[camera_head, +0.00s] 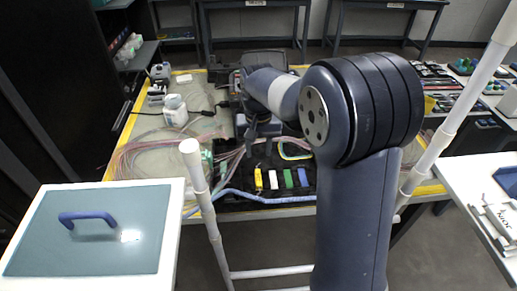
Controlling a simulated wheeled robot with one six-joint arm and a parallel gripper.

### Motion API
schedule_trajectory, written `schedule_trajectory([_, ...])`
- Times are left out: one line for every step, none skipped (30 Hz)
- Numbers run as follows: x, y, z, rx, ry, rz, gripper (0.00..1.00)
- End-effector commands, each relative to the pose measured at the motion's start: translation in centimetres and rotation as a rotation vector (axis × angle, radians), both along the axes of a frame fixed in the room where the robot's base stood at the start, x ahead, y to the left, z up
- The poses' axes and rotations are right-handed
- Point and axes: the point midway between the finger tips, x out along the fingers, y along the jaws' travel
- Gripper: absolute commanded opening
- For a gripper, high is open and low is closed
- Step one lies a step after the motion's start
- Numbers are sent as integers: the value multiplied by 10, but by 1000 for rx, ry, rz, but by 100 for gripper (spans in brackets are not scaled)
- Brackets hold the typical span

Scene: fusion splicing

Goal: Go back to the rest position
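My arm rises at the right of centre and reaches out over the work table (240,207). My gripper (252,140) hangs fingers down above the middle of the table, in front of a dark device (262,60). The fingers are small and dark against a dark background, so I cannot tell whether they are open or shut. No held object can be made out. My arm hides part of the table's right side.
Yellow, white, green and blue pieces (272,179) lie on a black mat below the gripper. Coloured cables (150,150) spread at the left. White poles (205,200) stand in front.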

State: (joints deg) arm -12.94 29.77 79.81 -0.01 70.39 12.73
Motion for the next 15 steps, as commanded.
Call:
schedule_trajectory([0,0,0,0,0,0,37])
schedule_trajectory([0,0,-1,0,1,0,37])
schedule_trajectory([0,0,-3,0,1,0,37])
schedule_trajectory([0,0,-5,0,1,0,37])
schedule_trajectory([0,0,-7,0,2,0,37])
schedule_trajectory([0,0,-11,-1,4,0,37])
schedule_trajectory([0,0,-15,-1,4,0,37])
schedule_trajectory([0,0,-19,-1,4,0,37])
schedule_trajectory([0,0,-25,-1,4,0,37])
schedule_trajectory([-1,0,-31,-1,5,0,37])
schedule_trajectory([-1,0,-37,-1,5,0,37])
schedule_trajectory([-1,0,-45,-1,6,0,37])
schedule_trajectory([-1,0,-51,-1,5,0,37])
schedule_trajectory([-1,0,-57,-1,5,0,37])
schedule_trajectory([-1,0,-65,-1,7,0,37])
